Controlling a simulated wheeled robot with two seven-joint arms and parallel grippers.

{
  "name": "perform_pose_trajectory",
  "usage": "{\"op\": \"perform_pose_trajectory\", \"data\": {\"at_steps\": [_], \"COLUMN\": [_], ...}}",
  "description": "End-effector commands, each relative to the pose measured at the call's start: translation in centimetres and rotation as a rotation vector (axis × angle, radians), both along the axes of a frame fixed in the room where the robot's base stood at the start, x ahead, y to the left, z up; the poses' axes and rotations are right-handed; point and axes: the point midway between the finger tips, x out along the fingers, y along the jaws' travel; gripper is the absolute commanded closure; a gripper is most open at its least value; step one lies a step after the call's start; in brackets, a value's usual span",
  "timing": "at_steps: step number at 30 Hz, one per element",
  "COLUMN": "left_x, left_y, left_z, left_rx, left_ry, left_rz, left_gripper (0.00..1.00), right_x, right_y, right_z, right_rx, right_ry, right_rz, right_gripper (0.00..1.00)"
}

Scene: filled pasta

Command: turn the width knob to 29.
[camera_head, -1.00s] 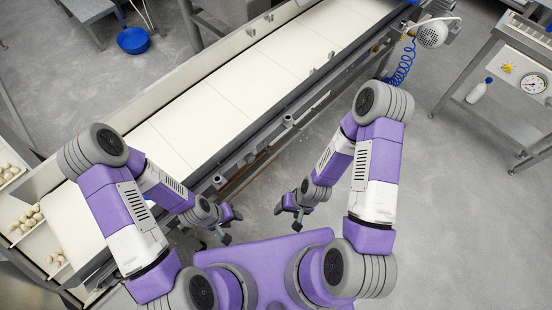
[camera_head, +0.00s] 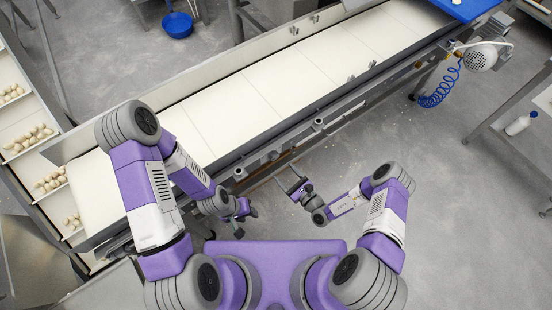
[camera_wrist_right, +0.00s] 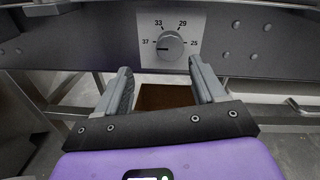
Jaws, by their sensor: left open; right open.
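The width knob (camera_wrist_right: 170,45) is a round grey dial on a light plate (camera_wrist_right: 190,22) marked 37, 33, 29 and 25, in the right wrist view. Its dark pointer line points left, close to the 37 mark. My right gripper (camera_wrist_right: 160,68) is open and empty, its fingers facing the panel and spread to either side below the knob, apart from it. In the head view the right gripper (camera_head: 296,188) is beside the conveyor's near side. My left gripper (camera_head: 245,209) is open and empty, lower and further left. The knob cannot be made out in the head view.
The long conveyor (camera_head: 270,85) with its metal side rail runs diagonally in front of me. Trays of pasta pieces (camera_head: 30,138) are at the left. A motor with a blue coiled hose (camera_head: 440,90) hangs at the right end.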

Motion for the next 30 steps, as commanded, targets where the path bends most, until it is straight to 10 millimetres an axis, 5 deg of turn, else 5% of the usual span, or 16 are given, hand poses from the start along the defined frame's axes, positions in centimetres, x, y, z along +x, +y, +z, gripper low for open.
{"op": "perform_pose_trajectory", "data": {"at_steps": [16, 28, 30], "left_x": [0.0, 0.0, 0.0], "left_y": [0.0, 0.0, 0.0], "left_z": [-1.7, -1.8, -1.8], "left_rx": [0.0, 0.0, 0.0], "left_ry": [0.0, 0.0, 0.0], "left_rz": [0.0, 0.0, 0.0], "left_gripper": [0.57, 0.57, 0.57], "right_x": [6.1, 7.0, 6.9], "right_y": [4.0, 4.6, 4.6], "right_z": [0.1, 0.3, 0.3], "right_rx": [-0.001, 0.0, 0.0], "right_ry": [-0.02, -0.017, -0.017], "right_rz": [-0.053, -0.053, -0.053], "right_gripper": [0.31, 0.31, 0.38]}}
